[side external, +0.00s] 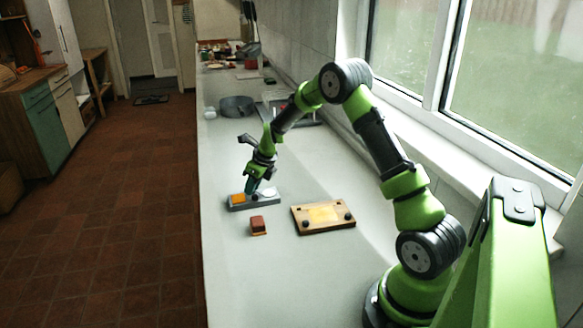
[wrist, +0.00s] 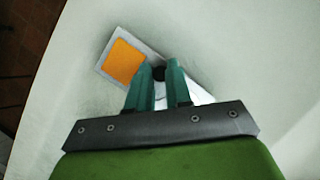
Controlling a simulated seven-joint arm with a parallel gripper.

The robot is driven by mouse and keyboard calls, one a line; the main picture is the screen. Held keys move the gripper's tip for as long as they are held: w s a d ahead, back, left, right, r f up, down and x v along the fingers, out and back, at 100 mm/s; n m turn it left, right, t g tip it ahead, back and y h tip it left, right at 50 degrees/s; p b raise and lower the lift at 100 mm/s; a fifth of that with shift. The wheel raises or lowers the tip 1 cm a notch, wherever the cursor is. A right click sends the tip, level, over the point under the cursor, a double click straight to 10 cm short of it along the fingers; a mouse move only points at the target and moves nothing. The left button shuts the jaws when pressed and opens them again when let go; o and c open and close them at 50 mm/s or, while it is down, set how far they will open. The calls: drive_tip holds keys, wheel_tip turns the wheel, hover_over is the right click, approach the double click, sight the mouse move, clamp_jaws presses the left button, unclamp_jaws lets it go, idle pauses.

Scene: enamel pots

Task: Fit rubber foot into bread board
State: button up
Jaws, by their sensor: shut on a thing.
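My gripper (side external: 251,190) is low over a grey tray (side external: 238,207) on the worktop. In the wrist view, its two teal fingers (wrist: 159,70) close on a small black rubber foot (wrist: 159,74), between the tray's orange square and its whitish part. I cannot tell whether the foot still touches the tray. The wooden bread board (side external: 323,228) lies flat on the worktop, to the right of the tray and nearer the camera. Dark round spots show near its corners, and a yellow patch is at its middle. The board is out of the wrist view.
A small red-brown block (side external: 258,224) stands left of the board, in front of the tray. A dark grey bowl (side external: 237,105) and other kitchen things are farther back. The window sill and wall bound the worktop on the right.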

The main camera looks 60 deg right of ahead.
drive_tip(key=shift+s+d+f, duration=0.2)
drive_tip(key=shift+s+f, duration=0.15)
drive_tip(key=shift+f, duration=0.05)
clamp_jaws()
drive_tip(key=shift+r, duration=0.4)
drive_tip(key=r, duration=0.3)
drive_tip(key=shift+s+a+r, duration=0.1)
drive_tip(key=shift+s+a, duration=0.2)
drive_tip(key=shift+s, duration=0.1)
drive_tip(key=s+a+r, duration=0.1)
drive_tip(key=s+a, duration=0.4)
drive_tip(key=s, duration=0.8)
drive_tip(key=m+h, duration=0.2)
drive_tip(key=m, duration=0.5)
hover_over(337, 202)
drive_tip(key=s, duration=0.1)
drive_tip(key=shift+a+f+g, duration=0.15)
drive_tip(key=shift+f, duration=0.55)
drive_tip(key=shift+a+f+g, duration=0.1)
drive_tip(key=shift+f+g, duration=0.05)
drive_tip(key=shift+f, duration=0.5)
drive_tip(key=shift+f, duration=0.85)
